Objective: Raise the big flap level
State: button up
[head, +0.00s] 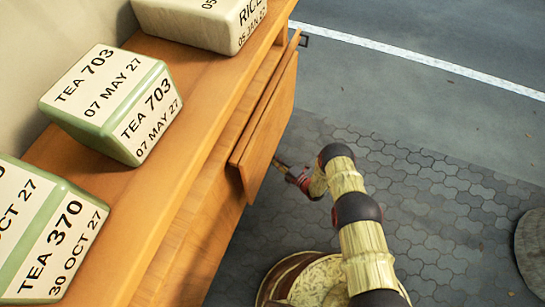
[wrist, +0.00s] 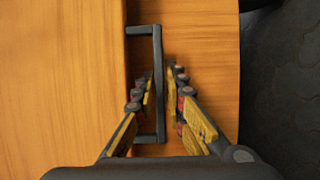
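The big flap (head: 272,130) is a plain orange wood panel on the front of the wooden cabinet. It hangs steeply down and stands slightly out from the front. My gripper (head: 281,164) is at its outer face, near the near lower end. In the wrist view, a dark bar handle (wrist: 158,85) is fixed on the wood (wrist: 205,45). My gripper (wrist: 164,78) is open, with one finger on each side of the bar. A gap shows on the right of the bar; the left finger is very close to it, and contact cannot be told.
Tea boxes (head: 115,105) (head: 50,235) and a rice box (head: 200,20) stand on the cabinet top (head: 110,180). A small dark fitting (head: 304,40) sticks out at the far end. The paved floor (head: 430,190) to the right is mostly clear, with a round object (head: 532,250) at its edge.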

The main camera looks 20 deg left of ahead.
grip_shut()
dwell(0.3)
